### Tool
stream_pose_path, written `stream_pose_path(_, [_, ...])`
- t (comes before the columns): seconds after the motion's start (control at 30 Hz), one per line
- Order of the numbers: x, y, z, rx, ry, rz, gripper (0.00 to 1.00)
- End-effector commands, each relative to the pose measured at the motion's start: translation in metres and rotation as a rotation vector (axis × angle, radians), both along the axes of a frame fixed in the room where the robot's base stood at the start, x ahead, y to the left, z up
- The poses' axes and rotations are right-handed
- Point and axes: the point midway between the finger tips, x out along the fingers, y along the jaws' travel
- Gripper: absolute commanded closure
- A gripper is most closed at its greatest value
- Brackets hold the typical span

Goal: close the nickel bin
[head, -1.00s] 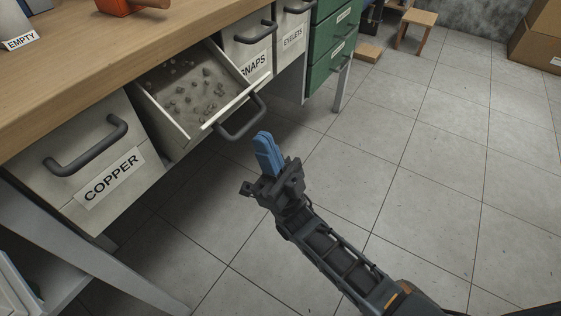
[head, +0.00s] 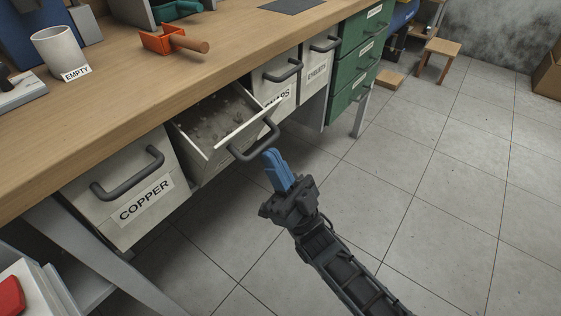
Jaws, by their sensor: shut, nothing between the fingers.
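One open drawer (head: 243,129) sits between the COPPER bin and the SNAPS bin under the bench; it is likely the nickel bin, but its label is not visible. It is pulled out, with small grey pieces inside. Its dark bar handle (head: 257,146) is on the front. My gripper (head: 272,154), with blue fingers, is shut and empty. The fingertips are in front of the drawer, close to the handle's lower right; I cannot tell whether they touch it.
The COPPER bin (head: 124,195) on the left and the SNAPS bin (head: 277,80) on the right are shut. Green drawers (head: 362,52) stand farther right. The bench top (head: 110,104) overhangs the bins. A small stool (head: 438,55) stands far off. The tiled floor (head: 430,170) on the right is open.

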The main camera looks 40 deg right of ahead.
Motion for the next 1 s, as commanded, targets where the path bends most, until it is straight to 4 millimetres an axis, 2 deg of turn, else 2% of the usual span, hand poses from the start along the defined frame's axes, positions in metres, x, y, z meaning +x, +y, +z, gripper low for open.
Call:
stream_pose_path(0.03, [0.003, 0.001, 0.017, -0.01, 0.034, -0.001, 1.0])
stream_pose_path(0.3, [0.027, 0.007, 0.042, -0.065, 0.237, 0.0, 1.0])
stream_pose_path(0.53, [0.045, 0.012, 0.05, -0.102, 0.374, 0.0, 1.0])
stream_pose_path(0.7, [0.055, 0.015, 0.052, -0.1, 0.374, 0.0, 1.0])
stream_pose_path(1.0, [0.062, 0.017, 0.055, -0.1, 0.374, 0.0, 1.0])
